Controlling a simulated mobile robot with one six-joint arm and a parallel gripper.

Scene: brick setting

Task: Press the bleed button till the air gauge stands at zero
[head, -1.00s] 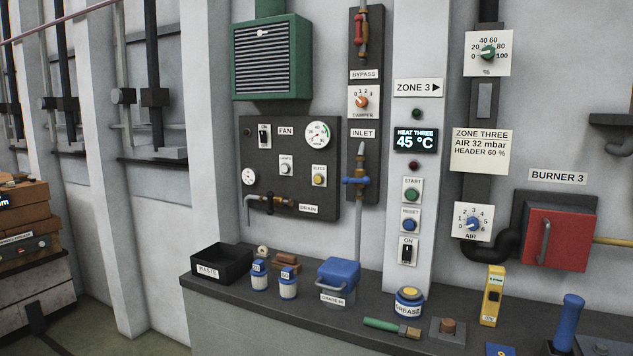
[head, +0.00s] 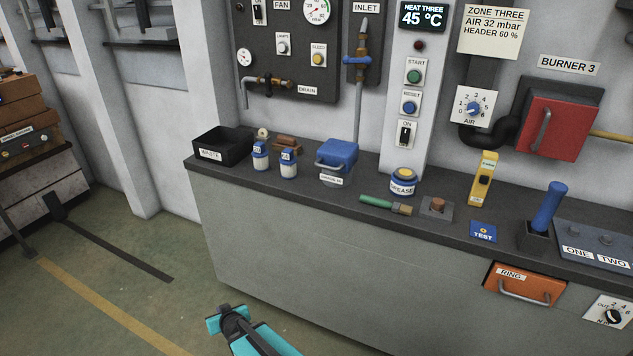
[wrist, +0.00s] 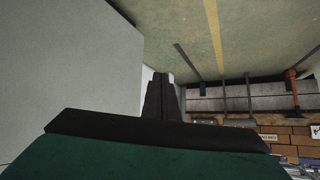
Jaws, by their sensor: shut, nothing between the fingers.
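The yellow bleed button (head: 318,59) sits on a small white plate on the dark wall panel, in the upper middle of the head view. A large round white gauge (head: 317,10) is above it, partly cut off by the top edge. A smaller round gauge (head: 245,57) is at the panel's left. Their readings and which one is for air are too small to tell. My gripper (wrist: 160,92) shows in the wrist view as two dark fingers, shut and empty, over the floor beside the grey counter front. It is well away from the button, which the wrist view does not show.
The counter (head: 330,225) runs below the panel. A lamps button (head: 283,44) is left of the bleed button.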

